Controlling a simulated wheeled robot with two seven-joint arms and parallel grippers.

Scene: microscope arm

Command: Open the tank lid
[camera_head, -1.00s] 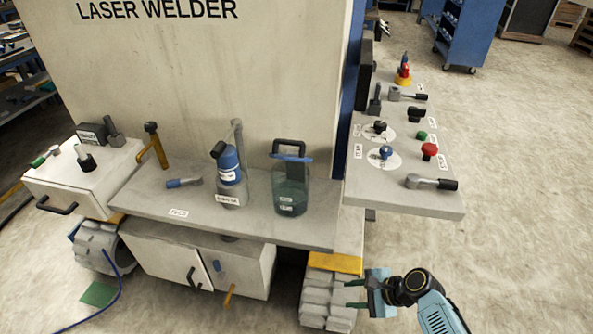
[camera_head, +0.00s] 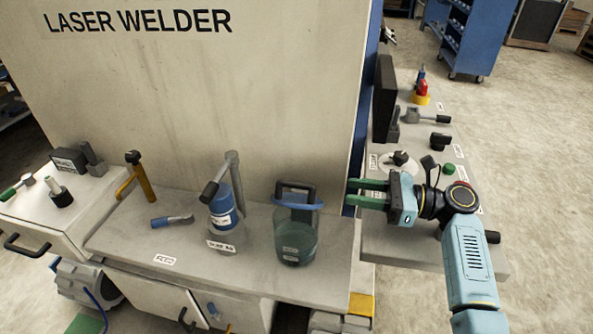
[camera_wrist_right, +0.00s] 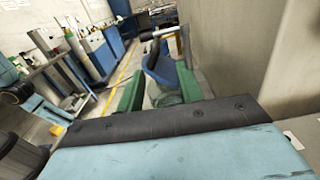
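The tank (camera_head: 296,240) is a clear greenish container on the grey shelf of the laser welder. Its blue lid (camera_head: 299,206) is on top, with a black handle (camera_head: 284,189) standing up there. My right gripper (camera_head: 368,193) is right of the tank, near lid height. Its green fingers point left towards the tank, apart from it. In the right wrist view the fingers (camera_wrist_right: 160,90) are spread with nothing held. A blue part (camera_wrist_right: 160,67) shows beyond the gap; I cannot tell whether it is the lid. My left gripper is not in view.
A blue bottle (camera_head: 222,207) with a grey post and black-ended lever (camera_head: 221,183) stands left of the tank. A small blue-handled lever (camera_head: 172,221) lies further left. The welder's wall (camera_head: 200,110) rises behind. A control panel (camera_head: 385,238) lies under my right arm.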

